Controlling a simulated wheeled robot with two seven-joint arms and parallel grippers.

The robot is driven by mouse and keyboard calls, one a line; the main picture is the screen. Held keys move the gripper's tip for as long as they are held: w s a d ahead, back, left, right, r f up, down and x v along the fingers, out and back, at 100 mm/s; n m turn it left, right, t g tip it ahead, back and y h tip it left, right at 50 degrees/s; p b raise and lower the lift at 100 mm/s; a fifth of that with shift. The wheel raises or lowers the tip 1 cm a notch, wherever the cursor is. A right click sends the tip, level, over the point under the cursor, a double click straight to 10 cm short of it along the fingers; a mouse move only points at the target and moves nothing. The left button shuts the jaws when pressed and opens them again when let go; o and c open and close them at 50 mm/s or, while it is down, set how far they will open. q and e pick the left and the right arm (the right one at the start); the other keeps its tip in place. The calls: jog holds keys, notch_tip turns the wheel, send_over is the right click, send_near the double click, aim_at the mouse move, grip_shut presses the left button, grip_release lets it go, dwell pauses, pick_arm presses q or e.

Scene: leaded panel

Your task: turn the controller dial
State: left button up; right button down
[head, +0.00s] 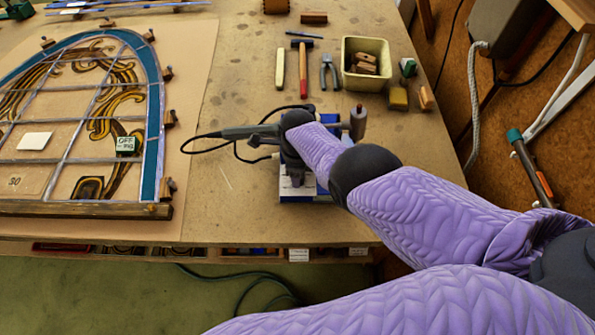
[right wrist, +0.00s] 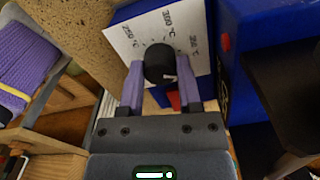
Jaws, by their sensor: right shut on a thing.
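The controller (head: 291,192) is a blue box near the table's front edge, mostly covered by my right arm in the head view. In the right wrist view its white face (right wrist: 125,40) carries printed temperature marks, too small to read surely. The black round dial (right wrist: 159,60) sits on this face with a small pale mark on it. My right gripper (right wrist: 162,78) is shut on the dial, one purple finger on each side. A red part (right wrist: 174,100) shows below the dial, between the fingers. My left gripper is not in view.
A soldering iron (head: 240,131) with a black cable lies beside the controller. An arched leaded panel (head: 160,120) fills the left of the table. A hammer (head: 303,70), pliers (head: 329,72) and a cream bin (head: 349,79) of wooden blocks lie behind.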

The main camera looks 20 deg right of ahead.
jog(key=shift+m, duration=0.6)
jog(key=shift+c, duration=1.4)
grip_release()
jog(key=shift+r, duration=0.1)
notch_tip(320, 180, up, 10)
jog(key=p, duration=0.8)
jog(key=shift+p, duration=0.3)
jog(key=shift+d, duration=0.1)
